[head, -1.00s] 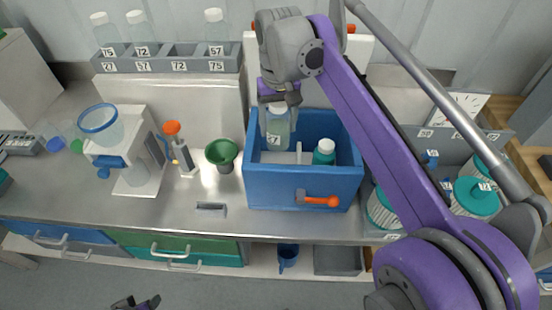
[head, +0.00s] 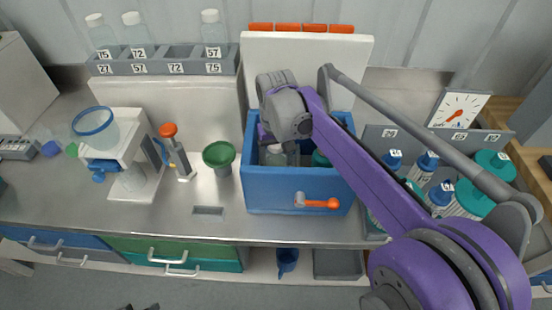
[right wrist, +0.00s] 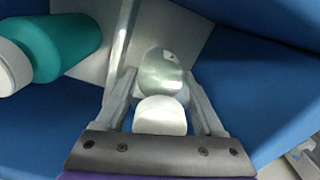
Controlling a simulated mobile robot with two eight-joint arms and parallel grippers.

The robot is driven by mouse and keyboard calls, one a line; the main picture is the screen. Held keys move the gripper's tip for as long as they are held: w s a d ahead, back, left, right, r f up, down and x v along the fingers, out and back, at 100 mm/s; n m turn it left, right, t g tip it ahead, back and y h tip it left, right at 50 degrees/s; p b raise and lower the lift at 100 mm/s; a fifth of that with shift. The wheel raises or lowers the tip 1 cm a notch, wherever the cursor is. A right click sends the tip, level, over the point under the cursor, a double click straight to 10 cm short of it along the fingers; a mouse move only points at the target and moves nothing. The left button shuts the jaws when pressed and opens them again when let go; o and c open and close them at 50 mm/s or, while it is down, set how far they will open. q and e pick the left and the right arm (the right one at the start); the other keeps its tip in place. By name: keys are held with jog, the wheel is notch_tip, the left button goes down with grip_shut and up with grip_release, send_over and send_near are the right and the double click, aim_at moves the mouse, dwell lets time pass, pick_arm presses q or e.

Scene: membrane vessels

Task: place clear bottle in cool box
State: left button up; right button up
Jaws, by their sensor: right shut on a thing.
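The blue cool box (head: 300,190) stands open on the counter. The clear bottle (head: 275,157) with a white cap is inside its left part, mostly hidden by my arm in the head view. In the right wrist view the clear bottle (right wrist: 165,76) is between the fingers of my right gripper (right wrist: 161,98), which is shut on it, cap towards the wrist. Whether its base touches the box floor I cannot tell. A pale divider (right wrist: 122,35) separates it from a teal bottle (right wrist: 65,38). Only a sliver of my left gripper (head: 140,307) shows at the bottom edge.
An orange-handled latch (head: 320,203) is on the box front. A green funnel (head: 218,155) and an orange-topped tool (head: 175,150) stand to the left. A rack (head: 165,67) with several clear bottles is behind. Teal-capped containers (head: 475,195) and blue-capped bottles stand right.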

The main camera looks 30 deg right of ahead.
jog(key=shift+f, duration=0.2)
jog(key=o, duration=1.3)
jog(key=shift+r, duration=0.15)
jog(key=shift+r, duration=0.3)
notch_tip(320, 180, up, 12)
jog(key=shift+f+p, duration=0.25)
jog(key=shift+p, duration=0.35)
